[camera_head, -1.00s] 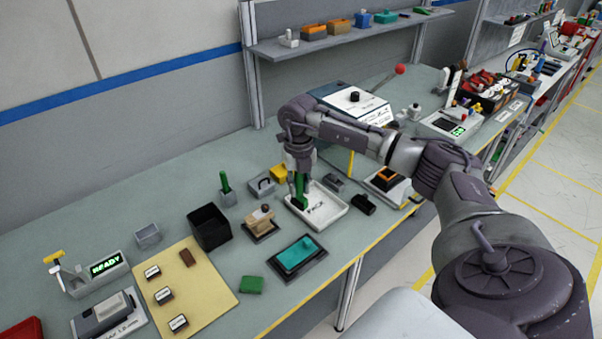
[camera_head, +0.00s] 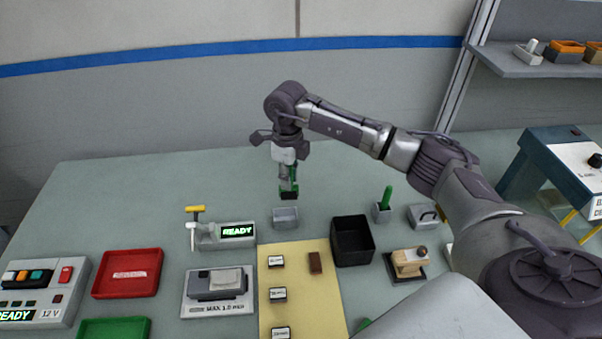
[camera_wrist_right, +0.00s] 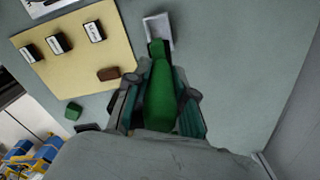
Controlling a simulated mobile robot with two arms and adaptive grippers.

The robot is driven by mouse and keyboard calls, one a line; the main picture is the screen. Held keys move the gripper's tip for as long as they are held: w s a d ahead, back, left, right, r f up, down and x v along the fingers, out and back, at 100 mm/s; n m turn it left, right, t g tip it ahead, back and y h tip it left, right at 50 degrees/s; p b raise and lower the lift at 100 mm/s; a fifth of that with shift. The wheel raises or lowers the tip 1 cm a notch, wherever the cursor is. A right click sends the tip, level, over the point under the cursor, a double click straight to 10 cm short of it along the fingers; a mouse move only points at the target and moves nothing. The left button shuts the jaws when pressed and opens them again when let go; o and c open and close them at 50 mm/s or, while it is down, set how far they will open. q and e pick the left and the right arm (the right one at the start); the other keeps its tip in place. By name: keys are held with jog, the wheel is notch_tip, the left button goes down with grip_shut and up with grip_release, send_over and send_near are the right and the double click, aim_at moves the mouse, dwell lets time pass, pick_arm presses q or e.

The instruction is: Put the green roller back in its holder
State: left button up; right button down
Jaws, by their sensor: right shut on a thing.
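My right gripper (camera_head: 287,172) is shut on the green roller (camera_head: 289,192), which hangs downward with its dark end lowest. The roller fills the middle of the right wrist view (camera_wrist_right: 160,95) between the two fingers. A small grey open box (camera_head: 285,218), which looks like the holder, stands on the bench just below the roller in the head view. It also shows in the right wrist view (camera_wrist_right: 158,25), just beyond the roller's far end. The roller appears above and apart from it; the exact gap is unclear. My left gripper is out of view.
A black open bin (camera_head: 352,240) and a small holder with a green-handled tool (camera_head: 383,208) stand to the right. A grey READY device (camera_head: 222,236) is on the left. A yellow mat (camera_head: 297,270) with small blocks lies in front. The bench behind is clear.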

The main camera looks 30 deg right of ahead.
aim_at(284, 192)
jog(key=shift+w+a+n, duration=0.3)
jog(key=shift+w+a, duration=0.05)
jog(key=shift+a, duration=0.05)
jog(key=shift+a+r, duration=0.15)
jog(key=shift+a, duration=0.1)
jog(key=shift+s, duration=0.1)
jog(key=shift+b, duration=0.3)
jog(key=shift+f+b, duration=2.2)
jog(key=shift+f, duration=0.7)
jog(key=shift+b, duration=0.4)
